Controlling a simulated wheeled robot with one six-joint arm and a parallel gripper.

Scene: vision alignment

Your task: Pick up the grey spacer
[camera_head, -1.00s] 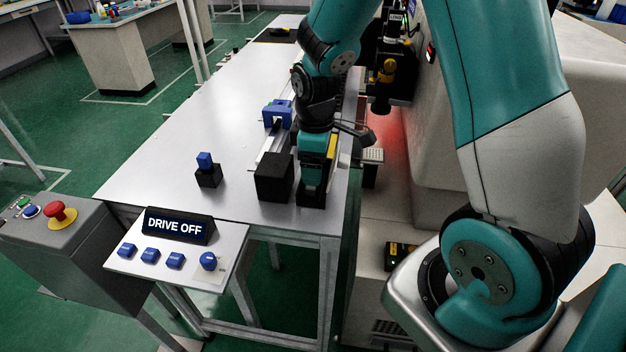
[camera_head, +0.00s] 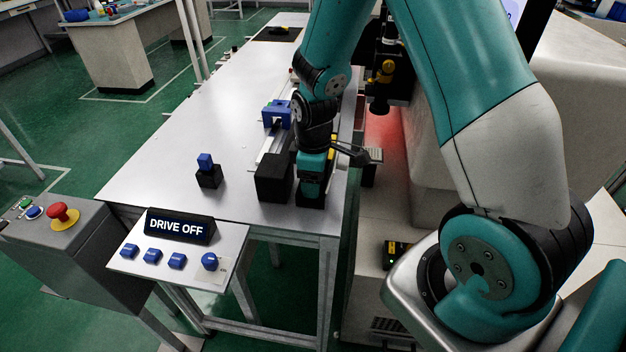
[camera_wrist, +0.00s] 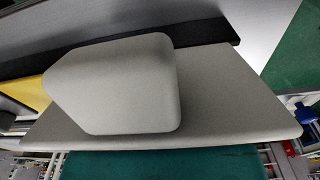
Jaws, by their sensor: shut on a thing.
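My gripper (camera_head: 312,188) points down at the near right end of the metal table, just right of a black block (camera_head: 272,178). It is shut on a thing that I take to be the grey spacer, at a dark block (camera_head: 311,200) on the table. The spacer and the fingertips are hidden in the head view. The wrist view is filled by a pale grey rounded block and a wider grey plate very close to the lens. I cannot tell whether these are the spacer or parts of my gripper.
A blue clamp-like part (camera_head: 277,114) sits on a rail behind my gripper. A "DRIVE OFF" sign (camera_head: 180,226) and blue buttons stand in front. A pale machine flanks the right; the table's left half is clear.

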